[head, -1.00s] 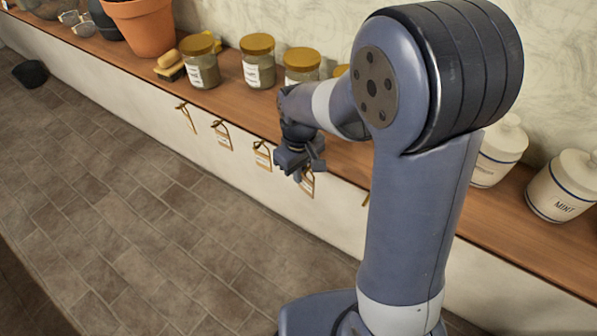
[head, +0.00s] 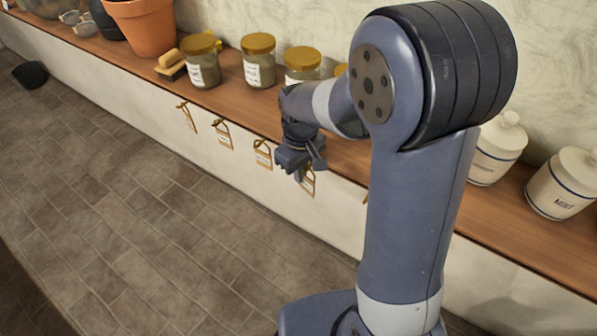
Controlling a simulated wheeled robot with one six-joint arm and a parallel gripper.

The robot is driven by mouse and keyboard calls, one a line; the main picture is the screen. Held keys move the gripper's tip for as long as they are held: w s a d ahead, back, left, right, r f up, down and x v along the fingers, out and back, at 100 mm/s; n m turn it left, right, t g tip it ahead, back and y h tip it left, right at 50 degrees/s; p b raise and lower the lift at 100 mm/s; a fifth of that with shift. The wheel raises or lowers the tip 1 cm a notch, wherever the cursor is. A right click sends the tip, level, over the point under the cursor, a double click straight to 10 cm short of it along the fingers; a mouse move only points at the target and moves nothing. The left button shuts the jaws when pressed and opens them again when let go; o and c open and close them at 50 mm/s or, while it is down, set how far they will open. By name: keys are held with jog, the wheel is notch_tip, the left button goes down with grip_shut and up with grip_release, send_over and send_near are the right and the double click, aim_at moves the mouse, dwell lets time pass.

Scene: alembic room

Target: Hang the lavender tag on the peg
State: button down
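Several small tags hang on pegs along the pale front face below the wooden shelf: a far-left tag (head: 187,117), a second tag (head: 223,137), a third tag (head: 263,156) and a fourth tag (head: 308,183) partly behind my gripper. Their lettering is too small to read, so I cannot tell which is the lavender one. My gripper (head: 303,172) is in front of the fourth tag, just below the shelf edge. I cannot tell whether its fingers touch or hold that tag. Part of the shelf front to the right is hidden behind my arm.
The wooden shelf (head: 112,58) carries lidded jars (head: 259,62), a brush (head: 172,65), a terracotta pot (head: 143,25) and white canisters (head: 565,184). A dark object (head: 30,74) lies on the floor at the far left. The tiled floor (head: 150,210) is otherwise open.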

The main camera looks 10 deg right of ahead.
jog(key=shift+w+d+f, duration=0.15)
jog(key=shift+w+d, duration=0.15)
jog(key=c, duration=1.8)
grip_release()
jog(key=shift+o, duration=0.4)
jog(key=shift+r, duration=0.2)
jog(key=shift+o, duration=0.8)
notch_tip(320, 180, up, 10)
jog(key=shift+s+a+r, duration=0.2)
jog(key=shift+a+r, duration=0.05)
jog(key=shift+r, duration=0.15)
